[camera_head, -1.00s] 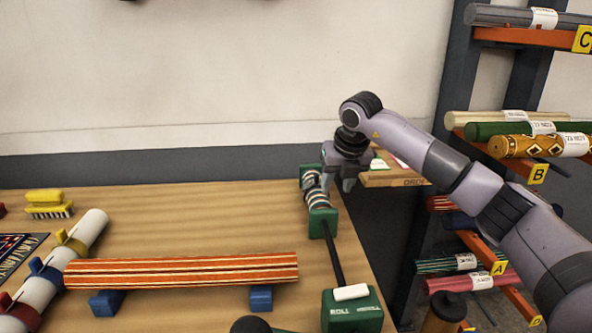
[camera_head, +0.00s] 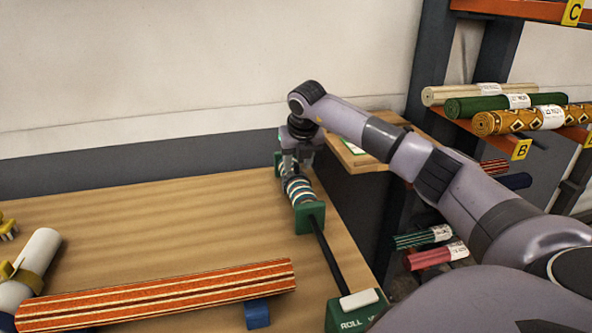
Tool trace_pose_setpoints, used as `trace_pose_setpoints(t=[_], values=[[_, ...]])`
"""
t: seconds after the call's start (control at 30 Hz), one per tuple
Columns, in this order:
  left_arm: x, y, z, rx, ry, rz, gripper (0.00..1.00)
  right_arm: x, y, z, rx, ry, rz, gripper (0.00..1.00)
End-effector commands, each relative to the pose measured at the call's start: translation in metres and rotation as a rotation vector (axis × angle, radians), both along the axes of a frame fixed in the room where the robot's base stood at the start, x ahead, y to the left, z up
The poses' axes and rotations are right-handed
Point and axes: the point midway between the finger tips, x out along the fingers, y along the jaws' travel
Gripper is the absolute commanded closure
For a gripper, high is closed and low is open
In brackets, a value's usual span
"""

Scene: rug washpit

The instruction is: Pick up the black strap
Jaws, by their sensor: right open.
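A row of banded coils (camera_head: 299,190), in white, teal, orange and dark colours, sits between green end blocks near the table's back right corner. I cannot tell for certain which band is the black strap; a dark part shows at the far end of the row, just below the fingers. My right gripper (camera_head: 296,170) points down over that far end, its fingers apart. It partly hides the far coils and the far green block. Whether the fingers touch a coil cannot be told. My left gripper is out of view.
A black rod (camera_head: 330,255) runs from the near green block (camera_head: 309,217) to a green box (camera_head: 352,312) marked ROLL. A striped orange rug roll (camera_head: 165,294) lies on blue supports. A rack with rolls (camera_head: 505,105) stands right. The middle of the table (camera_head: 150,225) is bare.

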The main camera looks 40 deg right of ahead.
Motion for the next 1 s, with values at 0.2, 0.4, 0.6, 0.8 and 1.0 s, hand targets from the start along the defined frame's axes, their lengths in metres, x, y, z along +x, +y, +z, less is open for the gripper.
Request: trace_pose_setpoints(t=[0.2, 0.4, 0.6, 0.8, 1.0], values=[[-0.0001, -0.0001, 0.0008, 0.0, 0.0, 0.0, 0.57, 0.0031, -0.0021, -0.0095, 0.0, -0.001, -0.001, 0.57], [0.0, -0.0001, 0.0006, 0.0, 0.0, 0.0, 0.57, 0.003, -0.002, -0.0094, 0.0, -0.001, 0.0, 0.8], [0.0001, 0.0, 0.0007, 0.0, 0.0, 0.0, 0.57, 0.0027, -0.0019, -0.0096, 0.0, 0.0, 0.0, 1.0], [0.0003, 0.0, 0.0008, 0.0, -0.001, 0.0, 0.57, 0.0027, -0.0018, -0.0096, 0.0, 0.001, 0.0, 1.0], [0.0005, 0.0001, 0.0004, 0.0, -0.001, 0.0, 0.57, 0.0031, -0.0019, -0.0012, 0.0, 0.0, -0.001, 1.0]])
